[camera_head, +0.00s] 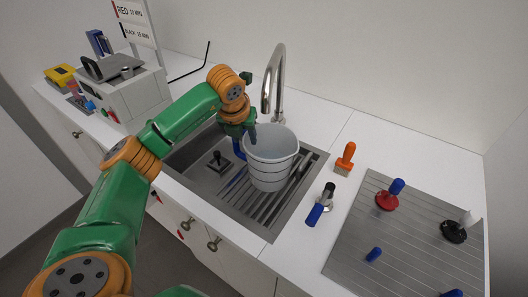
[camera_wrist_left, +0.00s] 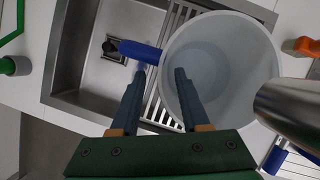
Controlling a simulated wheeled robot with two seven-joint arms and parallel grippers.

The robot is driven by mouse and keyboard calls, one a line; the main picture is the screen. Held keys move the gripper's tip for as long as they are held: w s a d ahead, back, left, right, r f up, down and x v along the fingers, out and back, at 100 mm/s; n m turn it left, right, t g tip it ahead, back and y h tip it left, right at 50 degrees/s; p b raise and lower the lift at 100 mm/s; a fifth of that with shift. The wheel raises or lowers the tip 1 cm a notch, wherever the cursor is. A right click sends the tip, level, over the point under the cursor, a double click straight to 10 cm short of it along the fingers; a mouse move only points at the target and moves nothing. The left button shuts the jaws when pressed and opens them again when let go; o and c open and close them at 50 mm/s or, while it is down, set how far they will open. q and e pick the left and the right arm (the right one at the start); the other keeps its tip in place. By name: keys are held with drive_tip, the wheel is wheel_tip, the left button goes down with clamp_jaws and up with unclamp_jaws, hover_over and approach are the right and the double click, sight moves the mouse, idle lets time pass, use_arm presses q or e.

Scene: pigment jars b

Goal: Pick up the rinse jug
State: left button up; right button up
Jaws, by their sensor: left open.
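The rinse jug (camera_head: 270,165) is a light grey, bucket-like vessel with dark bands and a blue handle (camera_head: 238,149). It stands upright over the ribbed part of the sink and looks empty in the left wrist view (camera_wrist_left: 222,65). My left gripper (camera_head: 243,132) is at its left side, by the handle. In the left wrist view my left gripper (camera_wrist_left: 159,73) is open, one finger over the jug's rim and the other outside near the handle. Nothing shows held between the fingers. Whether they touch the jug is unclear. My right gripper is not in view.
A curved metal tap (camera_head: 274,85) rises close behind the jug. The steel sink (camera_head: 190,168) surrounds it. An orange-handled brush (camera_head: 346,157) and a blue-handled tool (camera_head: 318,207) lie to the right, before a grooved board (camera_head: 350,255) with stoppers. A grey machine (camera_head: 135,98) stands left.

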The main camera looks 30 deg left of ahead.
use_arm(q)
drive_tip(key=shift+w+f, duration=0.2)
drive_tip(key=shift+f, duration=0.2)
drive_tip(key=shift+w+f, duration=0.2)
drive_tip(key=shift+w, duration=0.2)
drive_tip(key=shift+s+r, duration=0.1)
drive_tip(key=shift+s, duration=0.1)
clamp_jaws()
idle(0.5)
